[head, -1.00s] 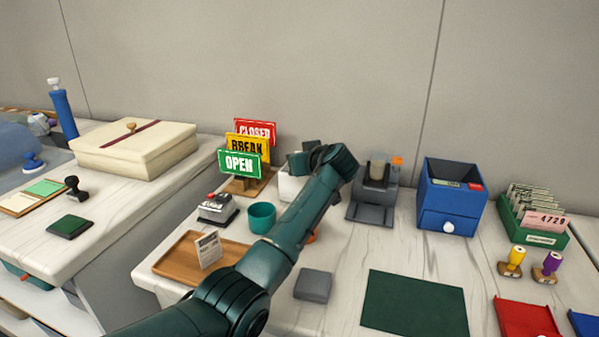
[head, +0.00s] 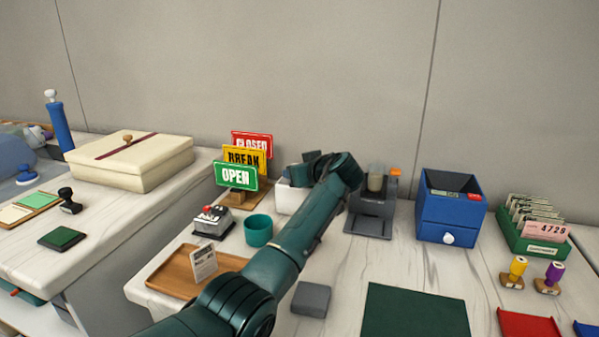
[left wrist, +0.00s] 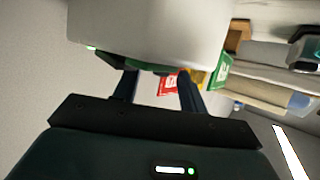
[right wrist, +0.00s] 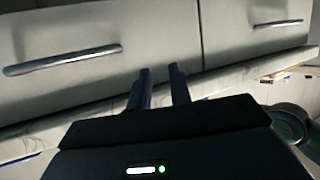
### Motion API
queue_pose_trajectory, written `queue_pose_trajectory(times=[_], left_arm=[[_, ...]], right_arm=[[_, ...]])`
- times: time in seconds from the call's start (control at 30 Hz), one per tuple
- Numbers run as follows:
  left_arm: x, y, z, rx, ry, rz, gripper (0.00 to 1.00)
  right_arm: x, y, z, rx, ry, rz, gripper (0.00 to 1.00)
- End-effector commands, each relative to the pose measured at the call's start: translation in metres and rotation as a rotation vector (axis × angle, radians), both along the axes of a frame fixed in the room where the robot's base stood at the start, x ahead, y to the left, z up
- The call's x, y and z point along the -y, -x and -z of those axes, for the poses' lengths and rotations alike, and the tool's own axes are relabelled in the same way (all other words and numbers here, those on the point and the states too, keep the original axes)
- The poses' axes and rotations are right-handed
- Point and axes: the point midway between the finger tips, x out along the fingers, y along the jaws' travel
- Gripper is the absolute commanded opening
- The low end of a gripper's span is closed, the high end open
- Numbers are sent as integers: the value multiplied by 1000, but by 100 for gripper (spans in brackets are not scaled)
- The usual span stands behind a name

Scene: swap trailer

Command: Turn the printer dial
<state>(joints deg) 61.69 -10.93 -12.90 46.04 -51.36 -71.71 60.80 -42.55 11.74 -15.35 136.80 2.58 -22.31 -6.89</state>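A white box-shaped device (head: 287,199), which looks like the printer, stands behind my left arm in the head view, mostly hidden. In the left wrist view its white body (left wrist: 150,30) fills the top, close to the fingers, with a small green light at its left. A dark green part shows along its edge behind the fingers. I cannot make out the dial. My left gripper (left wrist: 157,85) has its fingers apart; their tips reach the edge of the white body, and contact is unclear. My right gripper (right wrist: 160,75) has a gap between its fingers and holds nothing, facing drawer fronts.
Open, break and closed signs (head: 240,175) stand left of the white device. A teal cup (head: 259,230) and wooden tray (head: 172,275) are nearby. A grey machine (head: 372,213) and blue drawer box (head: 450,209) stand right. A grey block (head: 311,299) lies in front.

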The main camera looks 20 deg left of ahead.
Motion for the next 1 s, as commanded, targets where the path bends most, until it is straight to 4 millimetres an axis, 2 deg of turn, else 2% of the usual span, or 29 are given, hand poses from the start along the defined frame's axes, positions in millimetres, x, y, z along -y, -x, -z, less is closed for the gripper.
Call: queue_pose_trajectory(times=[0.37, 0.47, 0.8, 1.0], left_arm=[[5, 5, -3, 0, 0, 0, 43], [14, 14, -9, 1, 0, 1, 43], [61, 65, -37, 1, 2, 2, 43], [78, 84, -47, 0, 1, 1, 43]], right_arm=[[0, 0, -2, 0, -2, 2, 21], [1, -1, -5, 3, -6, 3, 21], [6, 2, -15, 7, -25, 23, 21], [6, 5, -15, -3, -34, 28, 21]])
